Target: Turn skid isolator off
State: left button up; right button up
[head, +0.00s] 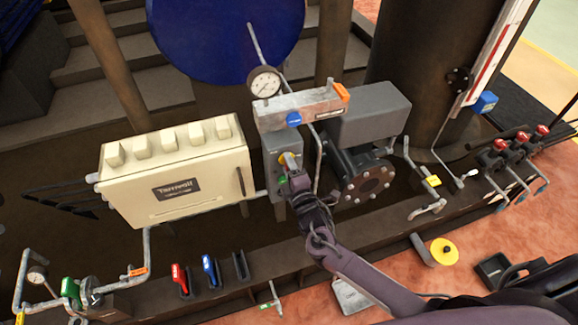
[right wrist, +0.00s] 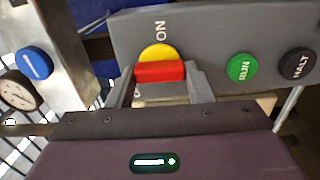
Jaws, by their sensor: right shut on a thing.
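The skid isolator is a rotary switch with a red handle (right wrist: 160,71) on a yellow disc (right wrist: 158,52), set on a grey control box (head: 270,153). In the right wrist view, "ON" is printed above the disc, and lettering at its lower left is mostly hidden. The handle lies crosswise in that view. My right gripper (head: 290,162) is at the switch, with its fingers either side of the red handle and shut on it. My left gripper is not in view.
A green RUN button (right wrist: 241,67) and a black HALT button (right wrist: 298,64) sit on the same panel. A cream cabinet (head: 178,172) stands left, and a grey flanged pump (head: 366,178) right. A gauge (head: 265,82) and blue knob (head: 293,119) are above.

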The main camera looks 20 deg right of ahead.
jog(key=shift+s+f, duration=0.1)
jog(key=shift+f, duration=0.05)
jog(key=o, duration=1)
jog(key=s, duration=0.7)
jog(key=shift+s+d+b, duration=0.15)
jog(key=shift+s+b, duration=0.2)
jog(key=shift+b, duration=0.05)
